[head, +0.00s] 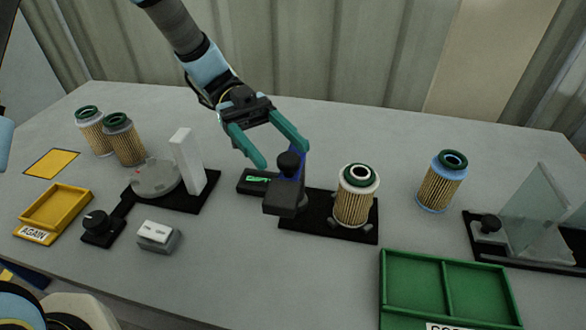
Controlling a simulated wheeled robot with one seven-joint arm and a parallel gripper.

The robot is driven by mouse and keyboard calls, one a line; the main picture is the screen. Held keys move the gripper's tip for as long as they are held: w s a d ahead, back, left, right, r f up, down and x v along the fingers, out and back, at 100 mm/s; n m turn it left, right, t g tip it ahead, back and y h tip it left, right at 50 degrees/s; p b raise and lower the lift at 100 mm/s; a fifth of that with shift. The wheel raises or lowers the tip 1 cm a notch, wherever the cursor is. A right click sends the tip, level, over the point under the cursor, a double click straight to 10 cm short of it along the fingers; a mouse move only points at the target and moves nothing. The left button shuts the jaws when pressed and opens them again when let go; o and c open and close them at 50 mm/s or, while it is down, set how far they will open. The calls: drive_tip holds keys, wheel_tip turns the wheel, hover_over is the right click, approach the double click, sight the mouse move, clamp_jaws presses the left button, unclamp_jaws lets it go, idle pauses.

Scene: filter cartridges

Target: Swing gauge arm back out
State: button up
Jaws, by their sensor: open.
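The gauge stands on a black base plate (300,222) in the middle of the table. It has a dark block with a round black knob (289,163) on top and a blue part beside the knob. A small display (258,179) with green characters lies to its left. A filter cartridge (354,198) with a dark green ring stands upright on the plate, right of the block.
Left are a round grey turntable with a white upright (187,161), a black knob (95,220), a white switch box (158,236), a yellow tray (54,212) and two cartridges (124,140).

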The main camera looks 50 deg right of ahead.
drive_tip(key=shift+b+v, duration=0.35)
drive_tip(key=shift+v, duration=1.75)
